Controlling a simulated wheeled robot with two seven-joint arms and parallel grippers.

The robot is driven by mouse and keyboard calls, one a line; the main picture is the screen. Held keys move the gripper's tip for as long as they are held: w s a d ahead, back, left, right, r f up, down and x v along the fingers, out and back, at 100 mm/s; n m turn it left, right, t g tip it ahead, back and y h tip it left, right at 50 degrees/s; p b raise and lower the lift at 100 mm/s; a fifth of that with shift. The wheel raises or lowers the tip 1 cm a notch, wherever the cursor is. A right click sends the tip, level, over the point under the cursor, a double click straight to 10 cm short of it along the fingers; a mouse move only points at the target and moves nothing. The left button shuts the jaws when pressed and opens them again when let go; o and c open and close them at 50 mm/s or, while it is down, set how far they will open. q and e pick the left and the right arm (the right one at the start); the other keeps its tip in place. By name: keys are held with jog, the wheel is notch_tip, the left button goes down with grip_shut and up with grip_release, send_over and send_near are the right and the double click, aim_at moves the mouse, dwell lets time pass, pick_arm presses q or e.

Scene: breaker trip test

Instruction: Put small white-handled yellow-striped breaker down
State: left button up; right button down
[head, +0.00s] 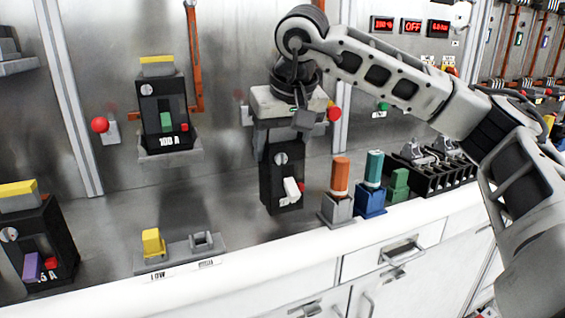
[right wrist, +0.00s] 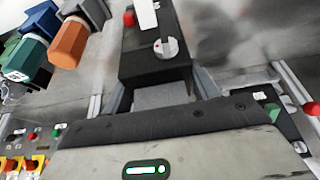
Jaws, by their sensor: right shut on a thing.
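The small black breaker (head: 283,176) with a white handle (head: 292,188) hangs upright below my right gripper (head: 287,125) in the head view. The gripper is shut on its upper end. In the right wrist view, the breaker (right wrist: 152,62) lies between the two fingers, with its grey dial and white handle (right wrist: 147,14) showing. Its yellow stripe is hidden in both views. The breaker's lower end is at or just above the counter (head: 215,210); I cannot tell whether it touches. My left gripper is not in view.
Orange-topped (head: 340,178) and teal-topped (head: 373,170) tools stand close right of the breaker, with a green block (head: 398,186) and black rack (head: 435,172) beyond. A 100 A breaker (head: 162,112) sits on the wall. A yellow block (head: 152,243) stands front left. Another breaker (head: 40,245) is far left.

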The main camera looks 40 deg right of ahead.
aim_at(282, 164)
jog(key=shift+w+d+f, duration=0.15)
jog(key=shift+d+f, duration=0.1)
jog(key=shift+f, duration=0.05)
jog(key=shift+d+f, duration=0.2)
jog(key=shift+f, duration=1)
jog(key=shift+w+f, duration=0.1)
jog(key=shift+f, duration=0.4)
jog(key=c, duration=0.8)
grip_release()
jog(key=shift+f, duration=0.25)
jog(key=shift+c, duration=0.2)
jog(key=o, duration=0.4)
jog(key=shift+a+r, duration=0.1)
jog(key=shift+o, duration=0.2)
